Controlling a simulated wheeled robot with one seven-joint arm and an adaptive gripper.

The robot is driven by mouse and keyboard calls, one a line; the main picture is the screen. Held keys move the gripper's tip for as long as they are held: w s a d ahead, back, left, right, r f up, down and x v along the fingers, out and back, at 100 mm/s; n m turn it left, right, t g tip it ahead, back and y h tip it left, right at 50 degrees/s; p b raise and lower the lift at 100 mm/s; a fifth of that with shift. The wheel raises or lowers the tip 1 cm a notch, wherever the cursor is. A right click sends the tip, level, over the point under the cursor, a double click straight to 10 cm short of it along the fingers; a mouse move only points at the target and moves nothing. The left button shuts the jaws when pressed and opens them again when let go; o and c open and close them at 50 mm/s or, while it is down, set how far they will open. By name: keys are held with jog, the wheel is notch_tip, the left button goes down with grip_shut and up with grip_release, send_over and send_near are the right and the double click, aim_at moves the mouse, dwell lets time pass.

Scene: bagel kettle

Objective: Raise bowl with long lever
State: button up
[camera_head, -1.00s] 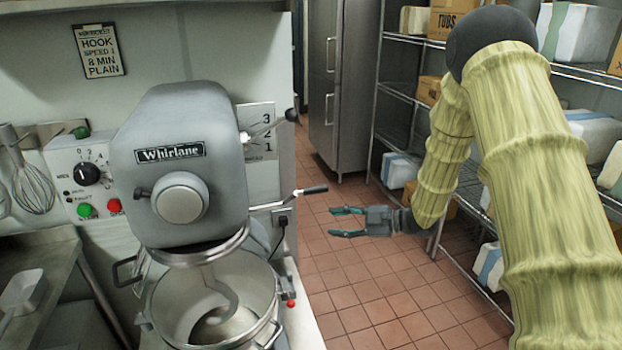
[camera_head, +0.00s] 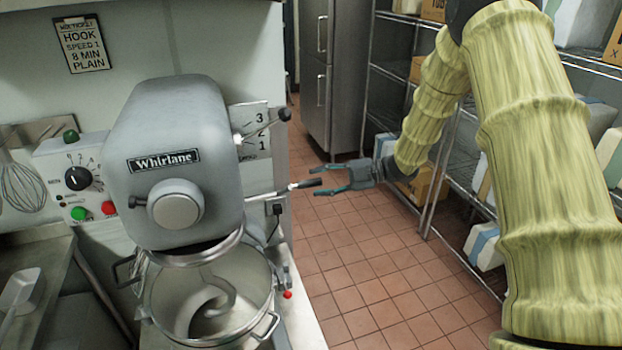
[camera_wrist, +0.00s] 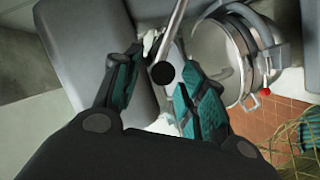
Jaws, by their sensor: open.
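The grey Whirlane mixer (camera_head: 165,150) stands at left, with its steel bowl (camera_head: 165,300) under the head and a hook inside. A long lever (camera_head: 285,189) with a black grip sticks out from the mixer's right side; in the wrist view its rod and round black end (camera_wrist: 162,74) show between the fingers. A shorter lever (camera_head: 262,127) with a black knob is above it by the 1-2-3 plate. My gripper (camera_head: 320,180) is open, its teal-padded fingers around the long lever's end. In the wrist view my gripper (camera_wrist: 155,95) has a finger on each side of the grip. I cannot tell whether either finger touches it.
A control panel (camera_head: 82,180) with a dial and buttons is left of the mixer. A whisk (camera_head: 22,185) hangs at far left. Wire shelving (camera_head: 455,160) with boxes is behind my arm at right. The tiled floor (camera_head: 375,285) right of the mixer is clear.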

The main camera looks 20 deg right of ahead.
aim_at(310, 183)
jog(key=shift+p+x, duration=0.4)
jog(key=shift+x, duration=1.1)
jog(key=shift+c, duration=0.4)
grip_shut()
